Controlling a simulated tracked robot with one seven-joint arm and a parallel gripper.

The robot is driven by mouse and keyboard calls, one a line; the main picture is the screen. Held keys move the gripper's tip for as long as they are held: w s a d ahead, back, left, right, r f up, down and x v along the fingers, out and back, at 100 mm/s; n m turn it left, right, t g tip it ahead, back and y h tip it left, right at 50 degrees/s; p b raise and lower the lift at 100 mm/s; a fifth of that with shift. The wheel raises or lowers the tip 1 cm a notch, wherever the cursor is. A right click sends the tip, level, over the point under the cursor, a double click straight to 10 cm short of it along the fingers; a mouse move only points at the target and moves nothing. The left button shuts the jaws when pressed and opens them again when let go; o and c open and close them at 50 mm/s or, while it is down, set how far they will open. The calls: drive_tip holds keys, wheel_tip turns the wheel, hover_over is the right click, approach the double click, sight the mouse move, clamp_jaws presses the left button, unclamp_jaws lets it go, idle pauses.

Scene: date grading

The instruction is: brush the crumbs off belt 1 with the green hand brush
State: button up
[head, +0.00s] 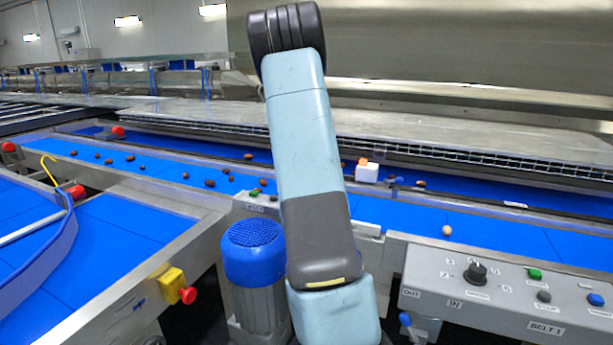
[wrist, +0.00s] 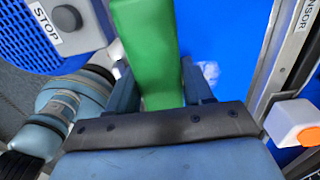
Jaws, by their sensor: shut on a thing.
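My gripper (wrist: 158,88) is shut on the green hand brush (wrist: 148,40) in the wrist view. The green part runs up between the fingers to the top edge of the picture; its bristles do not show. Blue belt surface (wrist: 225,35) lies beyond and to the right of the brush. A small pale, blurred patch (wrist: 208,73) shows on it beside the right finger; I cannot tell if it is crumbs. In the head view my arm hides the gripper and brush. A blue belt (head: 500,232) runs behind the panel marked BELT 1 (head: 500,300), with a pale round piece (head: 447,230) on it.
A white sensor block with an orange face (wrist: 296,122) stands at the wrist view's right, near a metal rail (wrist: 284,45). A STOP label (wrist: 45,22) is at left. Several brown dates (head: 210,183) lie on the belt. A blue-capped motor (head: 253,250) stands beside my arm.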

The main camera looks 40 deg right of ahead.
drive_tip(key=shift+r, duration=1)
